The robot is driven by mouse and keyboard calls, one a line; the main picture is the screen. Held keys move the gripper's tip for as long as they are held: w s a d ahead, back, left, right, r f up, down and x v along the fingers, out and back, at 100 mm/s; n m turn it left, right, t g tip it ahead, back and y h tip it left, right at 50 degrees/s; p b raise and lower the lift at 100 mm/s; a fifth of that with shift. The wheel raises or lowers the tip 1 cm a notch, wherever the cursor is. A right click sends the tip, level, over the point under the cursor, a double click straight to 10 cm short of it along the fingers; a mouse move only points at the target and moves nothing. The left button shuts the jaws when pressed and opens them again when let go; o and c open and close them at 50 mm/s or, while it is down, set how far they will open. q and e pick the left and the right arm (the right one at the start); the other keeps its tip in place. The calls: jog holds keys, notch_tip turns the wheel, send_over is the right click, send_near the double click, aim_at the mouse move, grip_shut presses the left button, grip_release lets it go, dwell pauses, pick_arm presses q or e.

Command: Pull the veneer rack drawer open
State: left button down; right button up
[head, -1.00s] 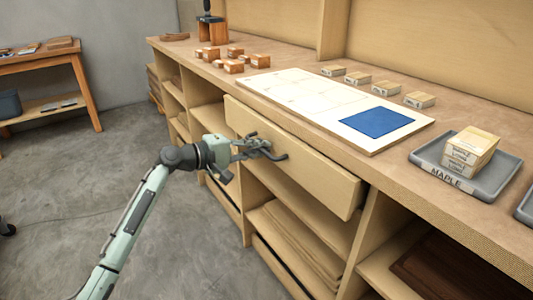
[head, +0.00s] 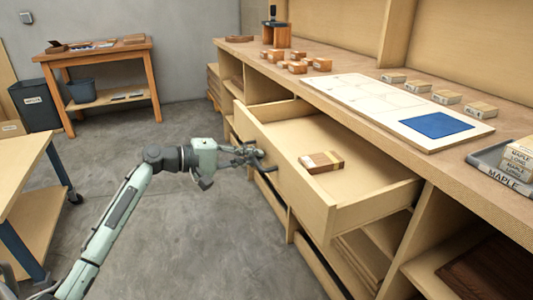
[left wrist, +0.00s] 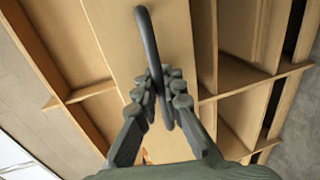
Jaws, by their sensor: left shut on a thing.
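The veneer rack drawer (head: 290,197) stands well out from the bench in the head view. Inside it lies a small wooden block bundle with a pale band (head: 322,161), on an otherwise bare drawer floor. My left gripper (head: 256,157) is at the drawer front, shut on the dark bar handle (head: 265,165). In the left wrist view the fingers (left wrist: 160,92) close around the dark curved handle (left wrist: 147,35) against the pale drawer front. My right gripper is in neither view.
The bench top holds a white board with a blue square (head: 437,125), several wooden blocks (head: 299,66) and a grey MAPLE tray (head: 490,172). A table (head: 22,180) with a blue leg stands at the left. Grey floor (head: 190,240) is open between.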

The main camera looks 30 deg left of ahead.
pick_arm(q)
jog(key=shift+s+a, duration=0.3)
jog(key=shift+s, duration=0.05)
jog(key=c, duration=1.9)
grip_release()
jog(key=v, duration=1.2)
jog(key=shift+f, duration=0.15)
